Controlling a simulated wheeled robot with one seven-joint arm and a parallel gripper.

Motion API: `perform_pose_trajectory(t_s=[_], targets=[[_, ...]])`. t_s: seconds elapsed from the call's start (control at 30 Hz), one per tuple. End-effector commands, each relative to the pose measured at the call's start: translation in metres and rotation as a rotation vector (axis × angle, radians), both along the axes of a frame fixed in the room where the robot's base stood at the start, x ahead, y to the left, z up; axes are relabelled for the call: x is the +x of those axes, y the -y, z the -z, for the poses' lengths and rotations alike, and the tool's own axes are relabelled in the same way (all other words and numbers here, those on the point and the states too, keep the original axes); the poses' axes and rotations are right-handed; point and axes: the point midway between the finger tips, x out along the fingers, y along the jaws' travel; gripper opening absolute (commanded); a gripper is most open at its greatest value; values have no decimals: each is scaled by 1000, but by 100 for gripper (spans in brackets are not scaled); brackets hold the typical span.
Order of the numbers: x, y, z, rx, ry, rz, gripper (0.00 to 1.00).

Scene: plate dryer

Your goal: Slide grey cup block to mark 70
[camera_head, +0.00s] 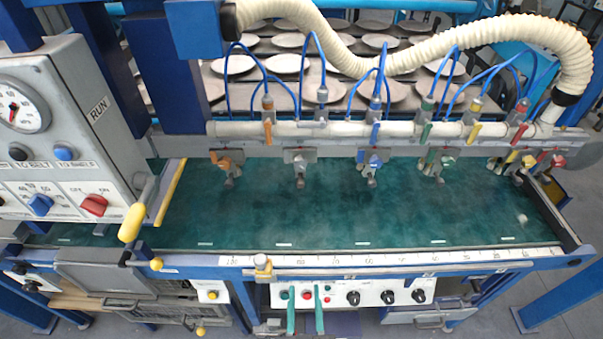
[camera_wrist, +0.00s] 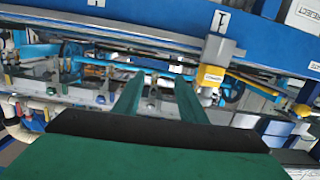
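My gripper (camera_head: 304,290) is low in front of the scale, well apart from the grey block. Its two green fingers are apart and empty; they also show in the wrist view (camera_wrist: 158,80).
A slider with a yellow band (camera_head: 263,266) stands on the scale, left of my gripper; it also shows in the wrist view (camera_wrist: 216,62). A knob panel (camera_head: 385,296) lies behind my fingers. The green belt (camera_head: 320,215) is clear. A ribbed hose (camera_head: 440,50) arches above the pipe.

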Motion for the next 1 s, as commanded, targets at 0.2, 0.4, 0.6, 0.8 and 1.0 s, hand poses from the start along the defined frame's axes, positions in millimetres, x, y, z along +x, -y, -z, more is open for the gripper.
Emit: perform_pose_trajectory(t_s=[0.2, 0.4, 0.6, 0.8, 1.0], targets=[[80, -1, -33, 5, 51, 4, 38], [144, -3, -73, 21, 88, 12, 38], [186, -6, -107, 38, 110, 18, 38], [203, -7, -121, 46, 116, 21, 38], [220, -8, -123, 47, 117, 20, 38]])
